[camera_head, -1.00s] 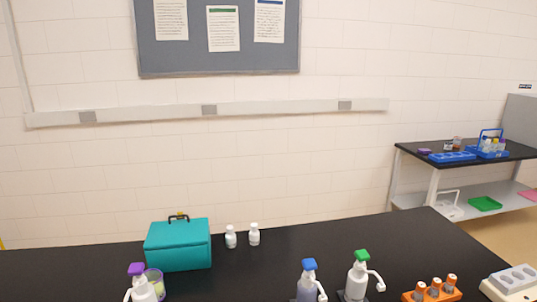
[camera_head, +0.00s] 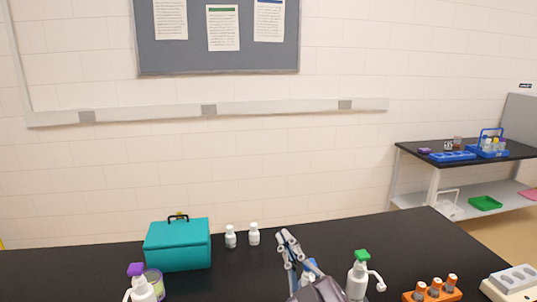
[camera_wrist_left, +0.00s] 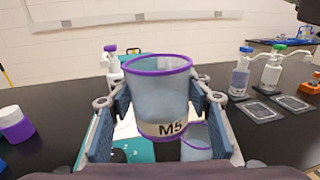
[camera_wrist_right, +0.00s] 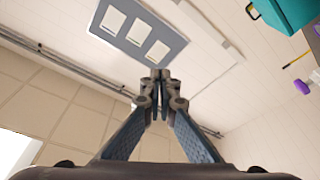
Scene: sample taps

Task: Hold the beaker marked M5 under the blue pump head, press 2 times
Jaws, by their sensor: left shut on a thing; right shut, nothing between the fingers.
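The beaker marked M5 (camera_wrist_left: 160,88) has a purple rim and is held between the fingers of my left gripper (camera_wrist_left: 160,102) in the left wrist view. It looks roughly upright and stands out well left of the blue pump bottle (camera_wrist_left: 239,80). The left gripper does not show in the head view. The blue pump head (camera_head: 310,267) is partly hidden behind my right gripper (camera_head: 287,238), which is raised over the bench in front of it. My right gripper is shut and empty, also in the right wrist view (camera_wrist_right: 160,78). I cannot tell whether it touches the pump.
A green-topped pump bottle (camera_head: 358,274) stands just right of the blue one. A purple-topped pump (camera_head: 140,285), a teal case (camera_head: 178,244) and two small white bottles (camera_head: 242,236) are left. An orange rack (camera_head: 432,291) is at right. Another beaker (camera_wrist_left: 196,140) shows behind M5.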

